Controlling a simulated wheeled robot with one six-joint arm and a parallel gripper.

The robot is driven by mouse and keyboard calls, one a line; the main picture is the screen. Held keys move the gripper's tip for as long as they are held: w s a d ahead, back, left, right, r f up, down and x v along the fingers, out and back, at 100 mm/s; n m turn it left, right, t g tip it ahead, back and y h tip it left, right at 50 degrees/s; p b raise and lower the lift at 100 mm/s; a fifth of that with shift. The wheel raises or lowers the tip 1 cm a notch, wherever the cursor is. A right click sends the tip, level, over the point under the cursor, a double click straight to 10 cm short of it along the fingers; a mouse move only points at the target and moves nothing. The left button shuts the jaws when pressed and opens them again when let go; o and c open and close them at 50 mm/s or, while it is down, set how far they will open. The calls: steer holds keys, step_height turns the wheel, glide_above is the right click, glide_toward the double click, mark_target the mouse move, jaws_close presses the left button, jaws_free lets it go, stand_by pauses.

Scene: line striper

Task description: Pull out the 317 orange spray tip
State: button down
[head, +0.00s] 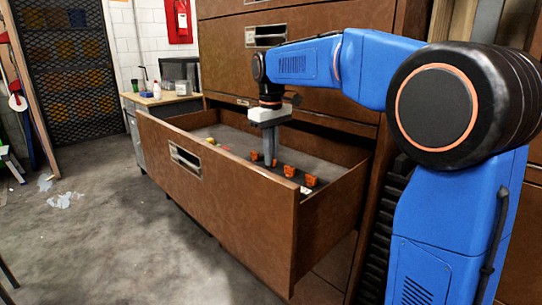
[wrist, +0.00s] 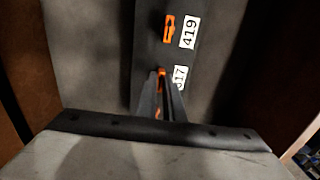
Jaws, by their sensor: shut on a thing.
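The 317 orange spray tip (wrist: 161,72) shows as a small orange piece between my fingertips in the wrist view, beside a white label (wrist: 180,78) of which only "17" is readable. My gripper (wrist: 161,84) is shut on this tip, and its fingers cover much of it. In the head view my gripper (head: 269,162) points straight down into the open drawer (head: 225,190). The tip appears to be still at the dark strip (wrist: 163,52); I cannot tell whether it is lifted.
Another orange tip (wrist: 169,29) with a "419" label (wrist: 190,31) is on the same strip. In the head view, orange tips (head: 289,171) (head: 310,180) stand right of my gripper. A small yellow item (head: 210,141) lies farther left. The drawer walls surround the gripper.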

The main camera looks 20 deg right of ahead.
steer(key=shift+r, duration=0.5)
steer(key=shift+r, duration=2.4)
